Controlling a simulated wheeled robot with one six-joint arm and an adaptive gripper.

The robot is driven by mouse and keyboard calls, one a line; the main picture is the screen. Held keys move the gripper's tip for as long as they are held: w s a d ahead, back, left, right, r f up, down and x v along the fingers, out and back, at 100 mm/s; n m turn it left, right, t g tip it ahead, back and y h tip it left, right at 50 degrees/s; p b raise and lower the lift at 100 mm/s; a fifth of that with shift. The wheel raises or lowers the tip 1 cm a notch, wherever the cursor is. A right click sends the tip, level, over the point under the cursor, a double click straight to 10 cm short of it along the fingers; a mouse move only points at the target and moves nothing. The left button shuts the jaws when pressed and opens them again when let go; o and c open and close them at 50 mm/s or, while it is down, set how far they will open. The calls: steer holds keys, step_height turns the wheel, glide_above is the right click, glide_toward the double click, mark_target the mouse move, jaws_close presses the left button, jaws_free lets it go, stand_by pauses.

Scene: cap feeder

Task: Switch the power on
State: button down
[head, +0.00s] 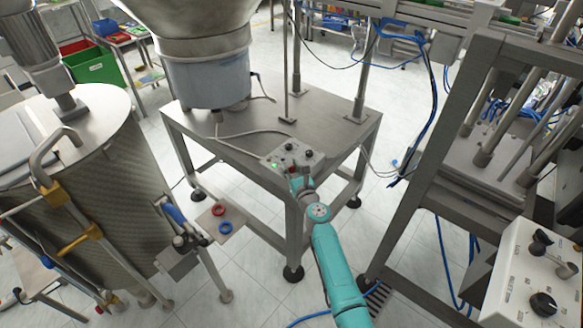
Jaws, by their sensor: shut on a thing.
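A grey control box (284,160) sits on the near corner of the steel table. It has black knobs on top, one of them at the right (308,153), and a green lamp (275,166) glows at its left end. My gripper (296,177) is at the box's near side, at the end of my teal arm. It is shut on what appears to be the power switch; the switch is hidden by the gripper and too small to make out.
The steel table (250,135) carries a large feeder bowl (207,75). A patterned drum (90,180) stands at left, with a red ring (218,210) and a blue ring (225,227) on a small plate beside it. A dark frame (430,170) and a white knob panel (530,270) stand at right.

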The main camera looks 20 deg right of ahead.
stand_by(0.4)
steer(key=c, duration=0.8)
jaws_free()
steer(key=shift+c, duration=0.2)
steer(key=shift+s, duration=0.1)
steer(key=s+d, duration=0.1)
steer(key=s, duration=1)
steer(key=shift+s, duration=0.35)
steer(key=shift+f, duration=0.1)
